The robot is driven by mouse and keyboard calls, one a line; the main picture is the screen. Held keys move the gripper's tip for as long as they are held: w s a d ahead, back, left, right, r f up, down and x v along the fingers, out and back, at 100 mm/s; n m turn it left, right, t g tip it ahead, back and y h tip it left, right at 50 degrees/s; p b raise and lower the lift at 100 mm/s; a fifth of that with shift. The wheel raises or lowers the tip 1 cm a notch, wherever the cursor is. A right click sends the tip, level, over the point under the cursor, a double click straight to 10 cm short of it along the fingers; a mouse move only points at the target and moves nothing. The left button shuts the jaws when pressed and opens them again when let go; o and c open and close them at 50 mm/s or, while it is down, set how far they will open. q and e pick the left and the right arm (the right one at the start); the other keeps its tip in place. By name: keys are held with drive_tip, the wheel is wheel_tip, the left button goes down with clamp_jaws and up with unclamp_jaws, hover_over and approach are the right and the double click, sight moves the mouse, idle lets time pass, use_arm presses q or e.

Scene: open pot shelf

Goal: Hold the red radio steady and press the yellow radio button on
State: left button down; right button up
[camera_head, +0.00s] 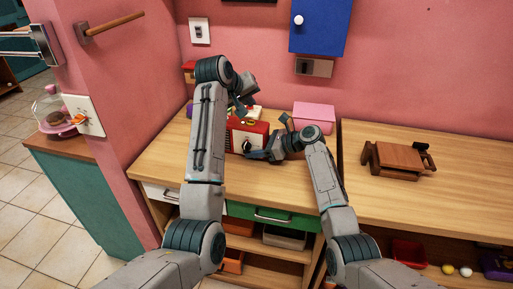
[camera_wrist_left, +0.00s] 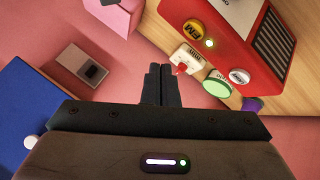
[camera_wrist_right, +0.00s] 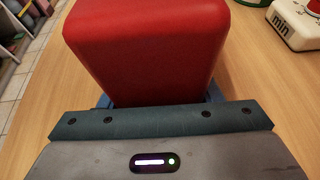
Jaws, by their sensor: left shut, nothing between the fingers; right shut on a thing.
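The red radio (camera_head: 257,128) stands upright on the wooden counter; it fills the upper right wrist view (camera_wrist_right: 145,45). My right gripper (camera_head: 266,140) is shut on the radio's body. In the head view my left arm hides part of the radio.
A white timer (camera_wrist_left: 187,60) with a red pointer and a green-lidded thing (camera_wrist_left: 216,88) are close to the radio. A pink box (camera_head: 314,116) stands to its right. A blue cabinet (camera_head: 319,27) hangs above.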

use_arm(q)
drive_tip(key=shift+r, duration=0.85)
use_arm(e)
drive_tip(key=o, duration=1.6)
drive_tip(key=shift+c, duration=0.2)
